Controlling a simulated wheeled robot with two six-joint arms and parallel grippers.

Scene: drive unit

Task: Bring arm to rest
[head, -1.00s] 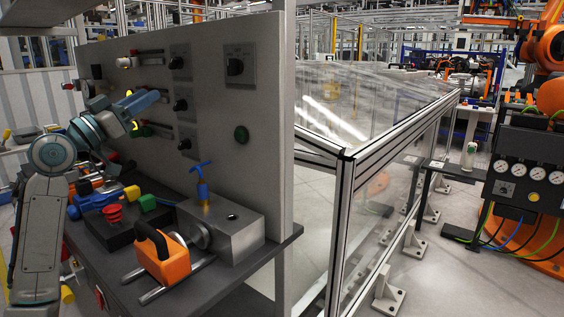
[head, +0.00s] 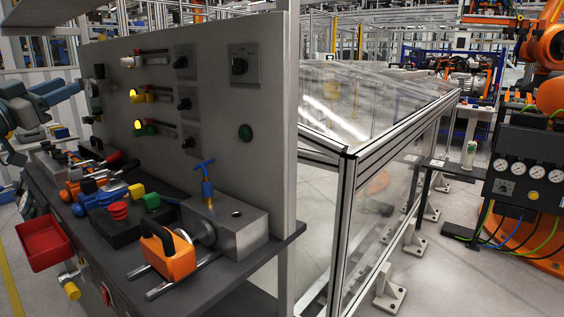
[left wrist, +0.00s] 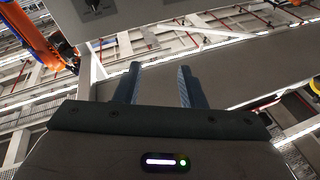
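My left arm comes in at the far left of the head view, with its blue-grey gripper (head: 76,88) raised beside the left end of the grey panel (head: 220,90). In the left wrist view the two fingers of the left gripper (left wrist: 155,74) stand apart with nothing between them, so it is open and empty. My right arm and gripper are not in view.
The panel carries red, yellow and green levers (head: 150,128) and black knobs. A glass-walled enclosure (head: 375,115) stands right.

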